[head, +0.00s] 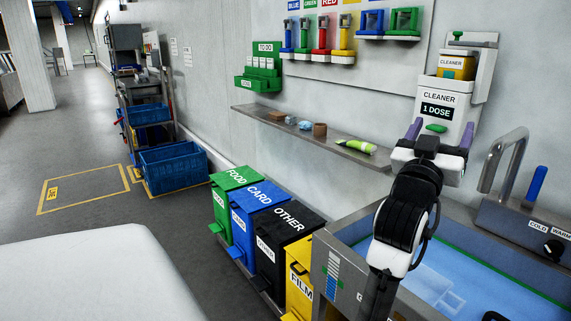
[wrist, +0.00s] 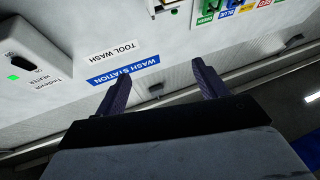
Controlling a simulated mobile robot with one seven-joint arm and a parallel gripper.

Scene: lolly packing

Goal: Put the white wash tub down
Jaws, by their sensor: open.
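My gripper (head: 440,135) is raised above the sink's back edge, in front of the cleaner dispenser. Its two purple fingers are spread wide with nothing between them; the wrist view shows the same open, empty fingers (wrist: 160,80). No white wash tub can be clearly made out in either view. A pale, box-like shape (head: 437,284) shows in the blue water of the sink (head: 342,262), below and right of my arm. I cannot tell whether it is the tub. My arm hides part of the sink.
The cleaner dispenser (head: 438,97) hangs behind my gripper. A tap (head: 503,160) stands right of it. A shelf (head: 262,120) with small items and a green tube (head: 356,145) is to the left. Food, card, other and film bins (head: 285,222) stand left of the sink.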

